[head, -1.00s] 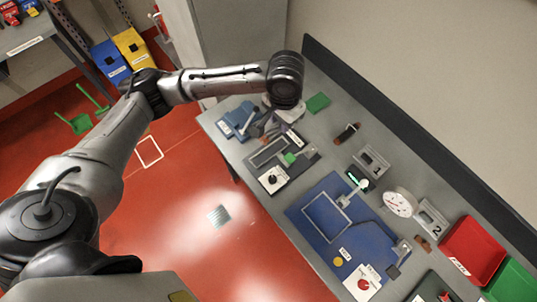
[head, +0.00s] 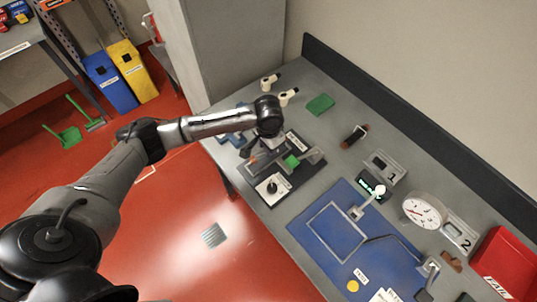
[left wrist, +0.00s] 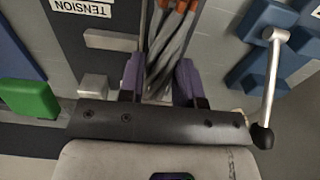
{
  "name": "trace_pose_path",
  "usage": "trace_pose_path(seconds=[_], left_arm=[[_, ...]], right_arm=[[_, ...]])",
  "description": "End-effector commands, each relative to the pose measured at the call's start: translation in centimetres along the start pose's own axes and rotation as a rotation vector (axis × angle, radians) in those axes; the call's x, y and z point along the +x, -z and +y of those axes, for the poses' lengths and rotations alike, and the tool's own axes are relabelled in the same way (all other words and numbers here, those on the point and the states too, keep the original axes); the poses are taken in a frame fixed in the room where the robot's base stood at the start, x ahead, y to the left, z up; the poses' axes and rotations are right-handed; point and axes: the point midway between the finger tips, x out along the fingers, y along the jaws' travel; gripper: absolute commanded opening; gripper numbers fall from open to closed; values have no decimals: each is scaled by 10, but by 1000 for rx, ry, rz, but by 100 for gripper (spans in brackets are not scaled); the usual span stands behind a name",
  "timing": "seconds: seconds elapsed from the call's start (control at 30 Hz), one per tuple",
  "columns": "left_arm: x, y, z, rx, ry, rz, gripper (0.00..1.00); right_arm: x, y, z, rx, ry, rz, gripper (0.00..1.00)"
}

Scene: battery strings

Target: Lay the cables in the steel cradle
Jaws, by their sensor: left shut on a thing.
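My left gripper (left wrist: 158,82) has purple fingertips and is shut on a bundle of grey cables (left wrist: 165,55) with orange ends. In the head view the gripper is mostly hidden under my wrist, and small orange cable ends (head: 254,158) show below it. The bundle is over a dark fixture plate (head: 308,172) with a grey metal frame, which I take for the steel cradle (head: 258,168). My arm hides part of it. I cannot tell whether the cables touch it. A "TENSION" label (left wrist: 82,7) is beside the bundle. My right gripper is not in view.
A blue clamp with a lever (left wrist: 268,78) is close on the right. A blue mat (head: 325,225), dial gauge (head: 423,211) and red bin (head: 512,262) lie further along the bench.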

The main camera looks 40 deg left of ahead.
Motion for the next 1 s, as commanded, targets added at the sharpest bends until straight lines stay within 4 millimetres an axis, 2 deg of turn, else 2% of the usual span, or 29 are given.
trace_pose_path(seconds=[0.27, 0.53, 0.97, 1.0], left_arm=[[16, 0, 0, 0, 0, 0, 2], [47, 0, 0, 0, 0, -1, 2], [51, 0, 0, 0, -1, 1, 2], [52, 0, 0, 0, 0, 1, 34]], right_arm=[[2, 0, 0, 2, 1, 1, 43], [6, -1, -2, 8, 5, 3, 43], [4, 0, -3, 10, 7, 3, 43], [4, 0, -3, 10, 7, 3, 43]])
